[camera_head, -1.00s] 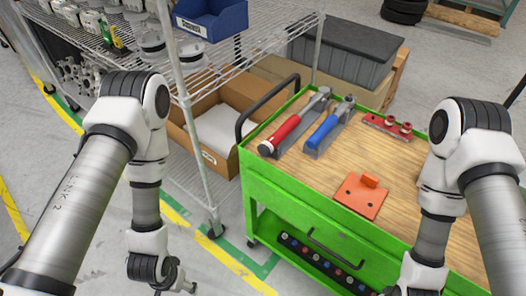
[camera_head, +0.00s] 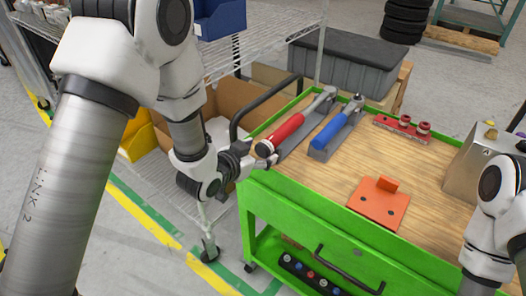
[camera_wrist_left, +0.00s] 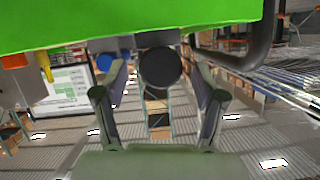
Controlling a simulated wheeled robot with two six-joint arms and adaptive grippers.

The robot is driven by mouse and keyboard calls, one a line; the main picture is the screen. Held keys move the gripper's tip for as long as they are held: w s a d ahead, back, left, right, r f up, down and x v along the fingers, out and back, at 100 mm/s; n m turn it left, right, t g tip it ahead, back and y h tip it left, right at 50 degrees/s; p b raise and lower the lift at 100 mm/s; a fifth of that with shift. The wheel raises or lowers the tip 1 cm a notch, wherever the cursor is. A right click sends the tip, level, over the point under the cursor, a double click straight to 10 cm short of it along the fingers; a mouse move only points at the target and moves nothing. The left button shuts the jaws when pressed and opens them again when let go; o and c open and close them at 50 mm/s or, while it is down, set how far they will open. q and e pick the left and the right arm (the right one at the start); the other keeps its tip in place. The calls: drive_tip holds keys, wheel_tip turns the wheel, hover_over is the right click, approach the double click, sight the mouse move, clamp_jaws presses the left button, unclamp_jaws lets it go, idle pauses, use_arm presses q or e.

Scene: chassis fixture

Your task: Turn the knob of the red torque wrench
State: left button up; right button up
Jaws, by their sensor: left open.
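The red torque wrench (camera_head: 288,127) lies in a grey holder at the left end of the green cart's top, beside the blue torque wrench (camera_head: 330,131). The red wrench's dark round knob (camera_head: 264,149) faces the near left edge. My left gripper (camera_head: 262,162) is close to this knob. In the left wrist view the knob (camera_wrist_left: 160,67) shows as a dark disc between the two spread fingers of my left gripper (camera_wrist_left: 158,78), with gaps on both sides. The blue wrench's end (camera_wrist_left: 106,64) shows beside it, partly behind a finger. My right gripper is out of view.
The green cart (camera_head: 330,228) has a black handle (camera_head: 236,118) just left of the wrenches. An orange plate (camera_head: 378,203), a red bracket (camera_head: 400,128) and a metal box (camera_head: 468,175) are on its top. A wire shelf (camera_head: 268,45) stands behind my left arm.

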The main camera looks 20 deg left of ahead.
use_arm(q)
drive_tip(key=shift+x, duration=0.85)
drive_tip(key=c, duration=1.1)
drive_tip(key=shift+c, duration=0.2)
drive_tip(key=shift+a+r+n+h+p, duration=0.1)
drive_tip(key=shift+n+h+p, duration=0.4)
drive_tip(key=shift+n+p, duration=0.3)
drive_tip(key=shift+n+g+h+p, duration=0.4)
drive_tip(key=shift+n+h+p, duration=0.25)
drive_tip(key=shift+n, duration=0.15)
drive_tip(key=shift+a+n+h+p, duration=0.1)
drive_tip(key=shift+n+h+p, duration=0.4)
drive_tip(key=shift+n, duration=0.4)
drive_tip(key=shift+n+h, duration=0.65)
drive_tip(key=shift+n, duration=0.15)
